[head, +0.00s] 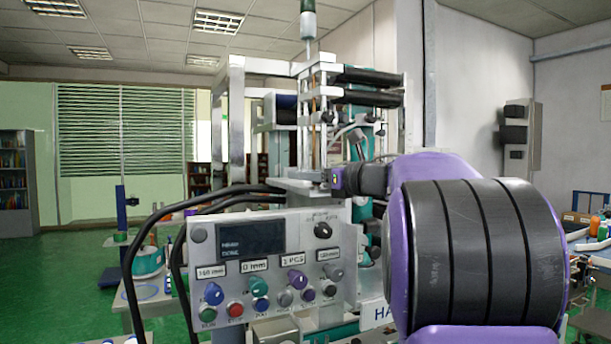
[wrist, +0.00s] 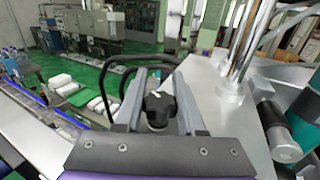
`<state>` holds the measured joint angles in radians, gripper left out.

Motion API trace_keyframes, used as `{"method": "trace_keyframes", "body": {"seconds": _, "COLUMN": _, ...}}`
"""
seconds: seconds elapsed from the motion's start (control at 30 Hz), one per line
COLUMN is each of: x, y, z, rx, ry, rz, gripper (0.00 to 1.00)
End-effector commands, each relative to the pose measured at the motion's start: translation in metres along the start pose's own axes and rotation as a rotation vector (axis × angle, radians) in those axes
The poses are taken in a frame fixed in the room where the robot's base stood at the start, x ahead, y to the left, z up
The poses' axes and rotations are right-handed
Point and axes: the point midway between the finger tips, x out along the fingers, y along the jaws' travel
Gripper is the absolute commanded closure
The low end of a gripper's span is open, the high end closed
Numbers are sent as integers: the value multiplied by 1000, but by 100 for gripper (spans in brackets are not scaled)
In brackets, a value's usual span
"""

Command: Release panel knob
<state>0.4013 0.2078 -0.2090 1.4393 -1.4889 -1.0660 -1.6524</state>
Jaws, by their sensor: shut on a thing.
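In the wrist view, a black lobed knob (wrist: 158,106) sits between the two grey fingers of my gripper (wrist: 159,90). The gripper is shut on the knob, with a finger on each side of it. In the head view, my purple and black arm crosses the right side and reaches the machine just above the control panel (head: 220,332). The gripped knob cannot be made out there.
A metal plate (wrist: 205,92) with chrome posts (wrist: 245,45) stands close right of my gripper in the wrist view. Black cables (head: 150,225) loop left of the panel. The panel's dark screen (head: 250,240) shows small text. Green floor (head: 70,270) is open at far left.

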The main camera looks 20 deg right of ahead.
Motion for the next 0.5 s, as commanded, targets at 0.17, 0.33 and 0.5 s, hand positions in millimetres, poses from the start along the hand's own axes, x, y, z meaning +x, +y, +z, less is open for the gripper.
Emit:
{"method": "trace_keyframes", "body": {"seconds": 0.17, "x": 0, "y": 1, "z": 1, "rx": 0, "ry": -2, "rz": 6, "gripper": 100}}
{"method": "trace_keyframes", "body": {"seconds": 0.33, "x": 0, "y": 1, "z": 1, "rx": 0, "ry": -3, "rz": 5, "gripper": 100}}
{"method": "trace_keyframes", "body": {"seconds": 0.5, "x": 0, "y": 1, "z": 1, "rx": 0, "ry": -2, "rz": 5, "gripper": 40}}
